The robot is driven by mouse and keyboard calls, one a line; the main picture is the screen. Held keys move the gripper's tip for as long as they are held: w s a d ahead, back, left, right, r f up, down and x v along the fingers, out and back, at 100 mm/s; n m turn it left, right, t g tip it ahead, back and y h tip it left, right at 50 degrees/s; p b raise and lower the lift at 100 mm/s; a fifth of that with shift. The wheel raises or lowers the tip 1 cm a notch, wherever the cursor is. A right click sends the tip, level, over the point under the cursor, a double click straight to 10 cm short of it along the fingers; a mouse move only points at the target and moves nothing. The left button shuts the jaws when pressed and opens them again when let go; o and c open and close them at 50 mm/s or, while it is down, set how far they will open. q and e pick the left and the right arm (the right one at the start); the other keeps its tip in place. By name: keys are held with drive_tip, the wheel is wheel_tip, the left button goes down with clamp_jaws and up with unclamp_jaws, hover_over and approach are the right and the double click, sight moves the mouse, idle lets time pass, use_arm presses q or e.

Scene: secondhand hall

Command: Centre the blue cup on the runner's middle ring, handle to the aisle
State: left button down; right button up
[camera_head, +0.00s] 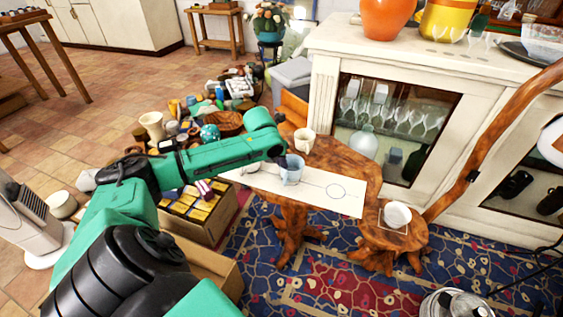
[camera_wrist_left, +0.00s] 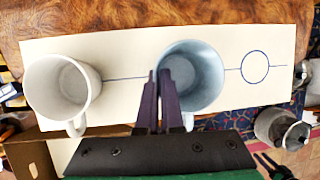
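The blue cup (camera_head: 292,173) stands upright over the pale runner (camera_head: 315,196) on the wooden table; whether it touches the runner is unclear. In the left wrist view the blue cup (camera_wrist_left: 200,72) shows its handle at the lower edge. My left gripper (camera_wrist_left: 158,78) has its fingers close together at the cup's left rim, one outside and one inside, and looks shut on the wall. An empty ring (camera_head: 336,191) shows right of the cup, also in the wrist view (camera_wrist_left: 255,66). Any ring beneath the cup is hidden. My right gripper is out of view.
A white cup (camera_wrist_left: 62,85) stands on the runner's left part. A cream jug (camera_head: 304,139) stands at the table's back edge. A white bowl-like item (camera_head: 397,214) sits on the small wooden stool at right. The runner's right end is clear.

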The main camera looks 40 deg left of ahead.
use_arm(q)
drive_tip(key=shift+f+p, duration=0.3)
drive_tip(key=shift+f, duration=0.1)
idle(0.4)
drive_tip(key=shift+f+p, duration=0.25)
drive_tip(key=shift+p, duration=0.2)
idle(0.3)
drive_tip(key=c, duration=1)
unclamp_jaws()
drive_tip(key=p+v, duration=0.4)
drive_tip(key=v, duration=1)
drive_tip(key=shift+s+r, duration=0.2)
